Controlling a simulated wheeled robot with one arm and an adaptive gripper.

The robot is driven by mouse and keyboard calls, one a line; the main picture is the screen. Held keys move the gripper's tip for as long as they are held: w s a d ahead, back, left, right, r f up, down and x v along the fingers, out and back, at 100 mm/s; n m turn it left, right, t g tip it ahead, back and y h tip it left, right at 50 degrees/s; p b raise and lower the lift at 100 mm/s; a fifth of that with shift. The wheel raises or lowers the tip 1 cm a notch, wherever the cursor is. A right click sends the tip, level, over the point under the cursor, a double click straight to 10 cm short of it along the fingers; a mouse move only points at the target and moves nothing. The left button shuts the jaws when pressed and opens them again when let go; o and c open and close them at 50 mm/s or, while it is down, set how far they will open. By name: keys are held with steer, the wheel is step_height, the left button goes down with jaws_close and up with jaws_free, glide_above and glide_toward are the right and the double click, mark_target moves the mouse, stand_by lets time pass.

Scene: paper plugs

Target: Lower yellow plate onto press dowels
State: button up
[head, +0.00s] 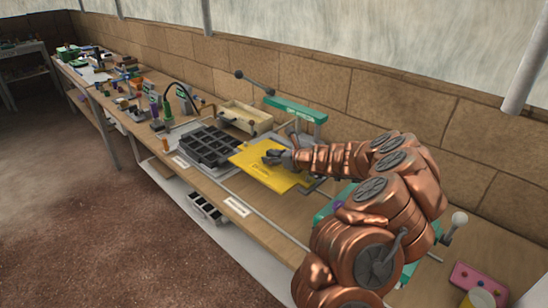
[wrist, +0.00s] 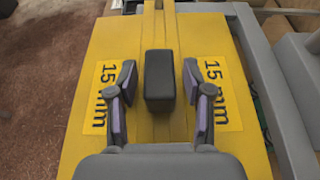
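The yellow plate (head: 262,173) lies roughly level beside the black compartment tray in the head view, over or on a grey base. In the wrist view the plate (wrist: 95,60) fills most of the picture, with "15 mm" labels on both sides and a black block handle (wrist: 159,80) in the middle. My gripper (head: 272,157) is above the plate. In the wrist view its fingers (wrist: 158,72) stand on either side of the handle with a gap on each side, so it is open. No press dowels can be made out; the plate may hide them.
A green press-like frame (head: 296,107) with a long lever stands behind the plate. A black compartment tray (head: 207,148) is to the left, with a wooden box (head: 246,117) behind it. A stone wall backs the bench. Several small items crowd the bench's far left.

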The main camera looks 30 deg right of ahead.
stand_by(0.3)
step_height(320, 180, up, 5)
glide_above(299, 176)
steer(key=shift+w+f, duration=0.1)
steer(key=shift+f, duration=0.1)
stand_by(0.4)
stand_by(0.3)
steer(key=v, duration=1.2)
steer(key=shift+a, duration=0.1)
